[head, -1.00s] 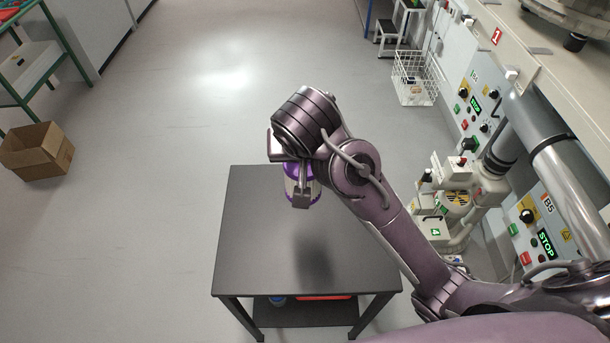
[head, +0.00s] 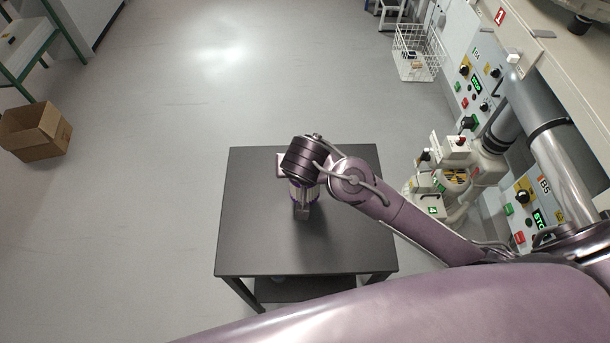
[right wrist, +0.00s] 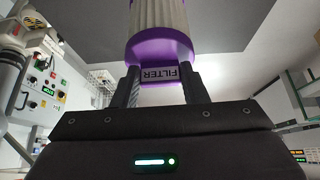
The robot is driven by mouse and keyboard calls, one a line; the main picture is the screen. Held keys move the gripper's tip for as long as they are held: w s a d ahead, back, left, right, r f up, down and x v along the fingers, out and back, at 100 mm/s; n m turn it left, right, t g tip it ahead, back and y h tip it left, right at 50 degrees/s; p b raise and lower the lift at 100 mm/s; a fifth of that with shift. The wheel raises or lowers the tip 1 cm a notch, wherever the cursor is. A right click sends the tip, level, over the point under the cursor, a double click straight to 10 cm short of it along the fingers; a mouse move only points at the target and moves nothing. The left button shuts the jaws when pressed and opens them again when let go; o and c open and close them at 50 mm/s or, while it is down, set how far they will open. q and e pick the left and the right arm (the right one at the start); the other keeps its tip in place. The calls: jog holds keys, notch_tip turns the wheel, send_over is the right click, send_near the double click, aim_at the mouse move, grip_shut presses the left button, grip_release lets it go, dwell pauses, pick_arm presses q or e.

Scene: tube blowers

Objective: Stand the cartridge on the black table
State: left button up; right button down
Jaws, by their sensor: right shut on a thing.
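The cartridge (head: 303,190) is a white pleated cylinder with purple ends, held by my right gripper (head: 302,212) over the middle of the black table (head: 255,230). In the right wrist view the cartridge (right wrist: 158,18) shows its pleats, a purple cap and a FILTER label, and the two fingers of my right gripper (right wrist: 160,82) close on it at the label. It looks roughly upright. My wrist and fingers hide much of it in the head view, and I cannot tell whether its lower end touches the tabletop. My left gripper is not in view.
The tabletop around the cartridge is bare. A cardboard box (head: 36,131) sits on the floor at left. A white wire basket (head: 417,53) and control panels (head: 530,205) with a yellow-and-white machine (head: 455,178) stand to the right of the table.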

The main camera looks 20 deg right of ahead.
notch_tip(320, 180, down, 4)
jog(key=shift+w+f, duration=0.1)
jog(key=shift+f, duration=0.1)
jog(key=shift+f, duration=0.2)
jog(key=c, duration=0.9)
grip_release()
jog(key=shift+o, duration=0.2)
